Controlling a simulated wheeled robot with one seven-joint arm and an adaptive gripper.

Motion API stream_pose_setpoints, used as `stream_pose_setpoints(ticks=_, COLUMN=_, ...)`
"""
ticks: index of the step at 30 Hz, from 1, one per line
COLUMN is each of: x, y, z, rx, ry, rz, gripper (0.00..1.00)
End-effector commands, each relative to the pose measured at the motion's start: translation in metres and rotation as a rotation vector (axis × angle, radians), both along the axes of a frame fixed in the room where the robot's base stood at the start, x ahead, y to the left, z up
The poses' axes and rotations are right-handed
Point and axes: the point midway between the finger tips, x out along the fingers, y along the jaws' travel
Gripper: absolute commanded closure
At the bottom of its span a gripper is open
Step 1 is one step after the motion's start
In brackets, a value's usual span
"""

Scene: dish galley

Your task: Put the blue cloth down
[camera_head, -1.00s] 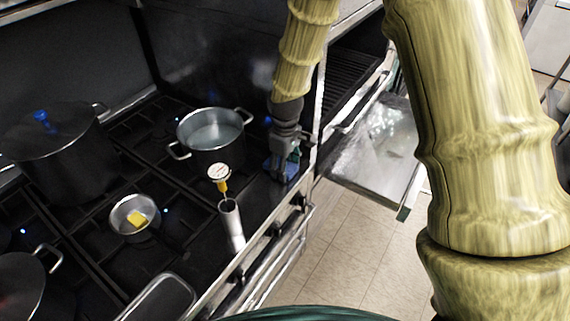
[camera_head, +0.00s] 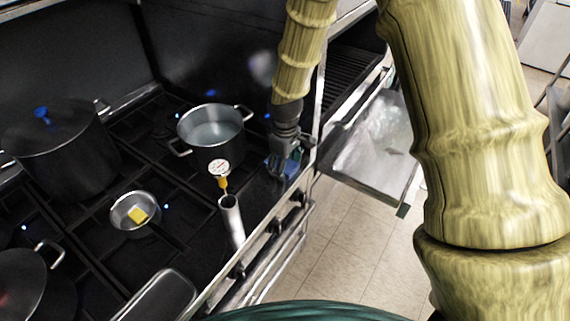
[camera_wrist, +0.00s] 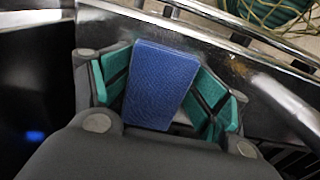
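The blue cloth (camera_wrist: 162,84) is a folded, flat-faced block between the green finger pads of my gripper (camera_wrist: 165,88) in the wrist view. The pads lie close along both of its sides, and my gripper looks shut on it. In the head view, my gripper (camera_head: 279,163) points down at the right front end of the stove, beside the steel front edge. Only a small blue patch of the cloth shows there. I cannot tell whether the cloth touches the surface below it.
A pot of liquid (camera_head: 212,153) stands left of my gripper. A thermometer (camera_head: 220,170) and a steel cylinder (camera_head: 231,222) are nearby at the front. A small pan with a yellow piece (camera_head: 138,214) and a large lidded pot (camera_head: 60,150) are farther left. A steel tray (camera_head: 372,150) lies to the right.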

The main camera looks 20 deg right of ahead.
Motion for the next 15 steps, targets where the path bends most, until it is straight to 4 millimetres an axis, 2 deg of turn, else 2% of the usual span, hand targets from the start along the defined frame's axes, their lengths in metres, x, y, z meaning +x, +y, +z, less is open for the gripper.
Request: stream_pose_setpoints(ticks=15, x=-0.0001, y=-0.0008, z=0.0000, rx=0.000, ry=0.000, rz=-0.001, gripper=0.26)
